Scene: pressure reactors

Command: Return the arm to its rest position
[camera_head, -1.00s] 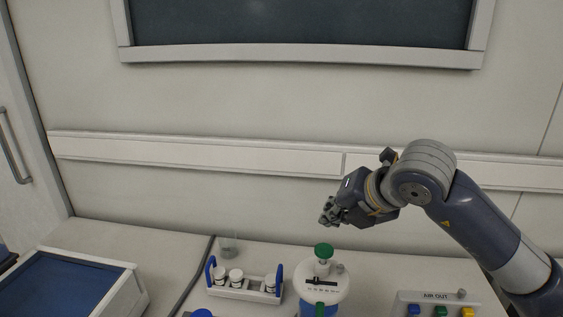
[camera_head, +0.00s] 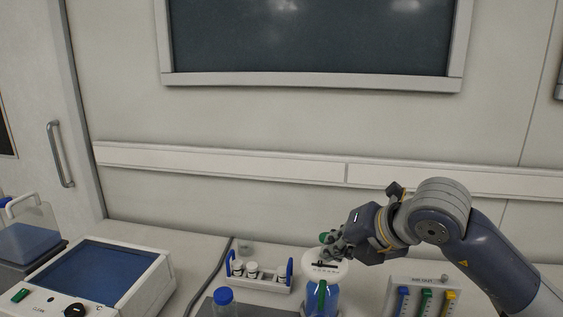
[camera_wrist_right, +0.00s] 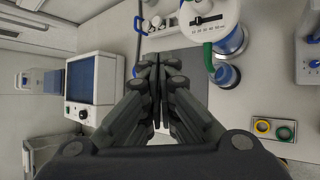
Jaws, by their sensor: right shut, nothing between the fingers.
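My right arm (camera_head: 440,212) comes in from the right in the head view. My right gripper (camera_head: 331,246) is shut and empty, and in the head view it overlaps the top of the white-lidded reactor vessel (camera_head: 322,271). In the right wrist view the gripper (camera_wrist_right: 158,62) has its dark fingers together with nothing between them. There the reactor vessel (camera_wrist_right: 210,18), with its green handle, lies beyond the fingers to the upper right, apart from them. My left gripper does not show.
A rack of white-capped vials (camera_head: 258,277) stands left of the vessel, with a blue-capped bottle (camera_head: 224,301) in front. A blue-screened device (camera_head: 98,272) is at left. An air-out panel (camera_head: 424,297) with coloured valves is at right. The wall (camera_head: 250,205) is close behind.

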